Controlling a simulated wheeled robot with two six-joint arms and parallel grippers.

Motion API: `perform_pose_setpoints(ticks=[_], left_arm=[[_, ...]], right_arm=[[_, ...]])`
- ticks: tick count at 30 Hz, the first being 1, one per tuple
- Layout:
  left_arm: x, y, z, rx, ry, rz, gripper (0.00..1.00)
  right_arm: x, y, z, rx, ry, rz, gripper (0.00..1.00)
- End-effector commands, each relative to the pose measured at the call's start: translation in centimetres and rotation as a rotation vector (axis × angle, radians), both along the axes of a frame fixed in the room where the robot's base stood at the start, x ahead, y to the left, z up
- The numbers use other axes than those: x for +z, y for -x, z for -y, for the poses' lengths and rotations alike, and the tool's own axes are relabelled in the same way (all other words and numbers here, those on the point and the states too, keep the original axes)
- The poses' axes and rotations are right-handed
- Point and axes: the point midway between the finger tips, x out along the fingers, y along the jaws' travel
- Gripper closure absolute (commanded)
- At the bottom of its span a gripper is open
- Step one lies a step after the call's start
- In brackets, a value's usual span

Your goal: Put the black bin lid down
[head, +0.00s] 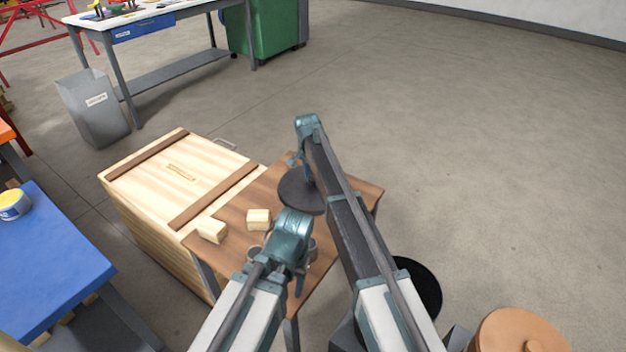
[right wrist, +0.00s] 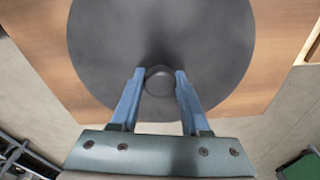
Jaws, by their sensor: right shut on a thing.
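The black bin lid (head: 298,197) is a dark round disc over the far part of the small brown wooden table (head: 232,218). My right gripper (head: 307,172) reaches down to it from above. In the right wrist view, the two blue fingers of my right gripper (right wrist: 157,88) are on either side of the round knob at the middle of the lid (right wrist: 160,35). The lid looks flat; whether it touches the table cannot be told. My left gripper (head: 298,270) is over the table's near part, its fingers mostly hidden by its own wrist.
Two pale wooden blocks (head: 259,219) (head: 212,231) lie on the table, with greyish round items partly hidden behind my left gripper. A large wooden crate (head: 150,185) stands at left. A dark round opening or disc (head: 425,285) shows at right. Floor farther right is clear.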

Motion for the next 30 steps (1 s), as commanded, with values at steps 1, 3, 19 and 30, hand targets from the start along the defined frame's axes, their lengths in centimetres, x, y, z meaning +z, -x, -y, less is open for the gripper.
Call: perform_pose_setpoints(ticks=[1, 3, 19, 30], left_arm=[[-0.3, 0.0, 0.0, 0.0, 0.0, 0.0, 0.5], [-0.2, 0.0, 0.0, 0.0, 0.0, 0.0, 0.5], [0.1, 0.0, 0.0, 0.0, 0.0, 0.0, 0.5], [3.7, 0.0, 0.0, 0.0, 0.0, 0.0, 0.5]], right_arm=[[-0.3, 0.0, 0.0, 0.0, 0.0, 0.0, 1.0], [-0.2, 0.0, 0.0, 0.0, 0.0, 0.0, 0.45], [0.1, 0.0, 0.0, 0.0, 0.0, 0.0, 0.24], [3.7, 0.3, -0.3, 0.0, 0.0, 0.0, 0.24]])
